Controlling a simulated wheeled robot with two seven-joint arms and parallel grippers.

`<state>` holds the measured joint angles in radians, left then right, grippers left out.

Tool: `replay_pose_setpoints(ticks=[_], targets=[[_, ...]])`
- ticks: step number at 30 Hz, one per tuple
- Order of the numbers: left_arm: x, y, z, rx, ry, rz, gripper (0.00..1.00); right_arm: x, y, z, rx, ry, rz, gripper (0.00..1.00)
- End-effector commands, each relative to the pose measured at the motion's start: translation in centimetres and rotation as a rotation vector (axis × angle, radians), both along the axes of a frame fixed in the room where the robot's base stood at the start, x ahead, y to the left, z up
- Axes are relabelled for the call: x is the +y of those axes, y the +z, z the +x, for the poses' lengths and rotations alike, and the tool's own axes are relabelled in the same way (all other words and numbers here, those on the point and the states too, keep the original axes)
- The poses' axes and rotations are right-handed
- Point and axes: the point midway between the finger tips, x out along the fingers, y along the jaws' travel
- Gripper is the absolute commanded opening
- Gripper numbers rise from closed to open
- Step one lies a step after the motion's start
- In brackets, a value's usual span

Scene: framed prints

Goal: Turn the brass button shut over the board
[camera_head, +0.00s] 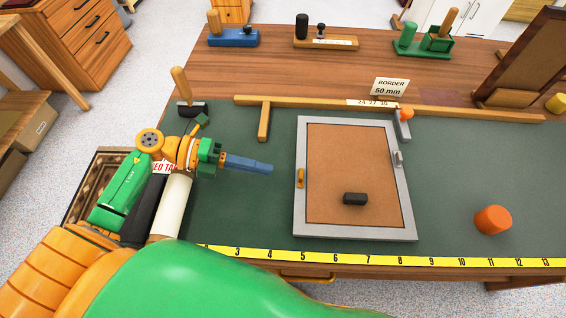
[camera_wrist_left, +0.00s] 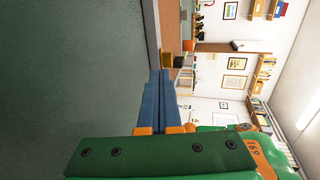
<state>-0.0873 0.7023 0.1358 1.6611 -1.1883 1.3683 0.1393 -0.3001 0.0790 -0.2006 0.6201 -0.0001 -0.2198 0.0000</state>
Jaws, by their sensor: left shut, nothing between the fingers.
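A grey picture frame (camera_head: 404,205) lies face down on the green mat with a brown backing board (camera_head: 345,150) inside it. The small brass button (camera_head: 301,178) sits on the frame's left rail, lengthwise along the rail. A grey metal fitting (camera_head: 397,158) sits on the right rail. My left gripper (camera_head: 268,168) is left of the frame, its blue fingers together and empty, pointing right towards the frame with a gap to the button. My right gripper is not in view.
A black block (camera_head: 355,199) lies on the board's lower part. An orange cylinder (camera_head: 493,220) stands at right. A wooden fence (camera_head: 455,112) runs behind the frame, and a yellow ruler strip (camera_head: 335,257) along the front edge. The mat between frame and orange cylinder is clear.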

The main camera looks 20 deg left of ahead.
Motion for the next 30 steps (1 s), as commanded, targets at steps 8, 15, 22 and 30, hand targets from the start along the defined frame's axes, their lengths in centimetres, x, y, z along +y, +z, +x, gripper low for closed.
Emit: replay_pose_setpoints(ticks=[8, 15, 22, 30], targets=[[-4.2, 0.0, 1.2, -0.001, 0.000, -0.002, 0.00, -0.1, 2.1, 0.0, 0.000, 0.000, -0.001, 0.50], [-5.0, -0.4, 1.4, 0.000, 0.000, 0.001, 0.00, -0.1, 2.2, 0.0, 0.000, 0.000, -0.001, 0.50], [-5.0, -0.4, 1.4, 0.000, 0.000, 0.001, 0.00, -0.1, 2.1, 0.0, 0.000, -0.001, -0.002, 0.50], [-4.9, -0.5, 1.3, -0.001, 0.020, 0.001, 0.00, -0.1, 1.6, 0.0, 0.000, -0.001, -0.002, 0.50]])
